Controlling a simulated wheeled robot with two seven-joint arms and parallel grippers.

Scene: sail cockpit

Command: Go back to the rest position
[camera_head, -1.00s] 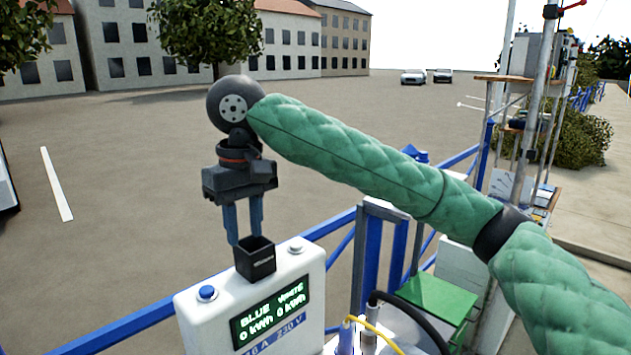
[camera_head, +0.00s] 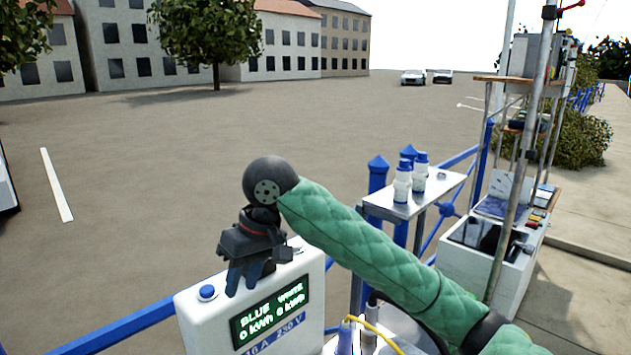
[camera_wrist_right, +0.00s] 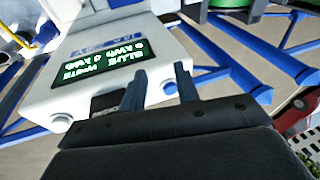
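My right gripper (camera_head: 242,290) hangs fingers-down in front of the top of the white power post (camera_head: 300,330) in the head view. In the right wrist view its two dark fingers (camera_wrist_right: 160,88) stand apart with nothing held between them. The blue button (camera_head: 207,292) on the post is left of the gripper; it also shows in the wrist view (camera_wrist_right: 170,87). A dark block (camera_wrist_right: 105,102), seemingly the black box from the earlier head view, shows beside the fingers; the gripper hides it in the head view. My left gripper is not in view.
The post has a lit display (camera_head: 270,316) and a yellow cable (camera_head: 375,335) beside it. A small table (camera_head: 425,195) with white, blue-capped bottles (camera_head: 403,182) stands to the right. A blue railing (camera_head: 120,328) runs behind the post. Open pavement lies beyond.

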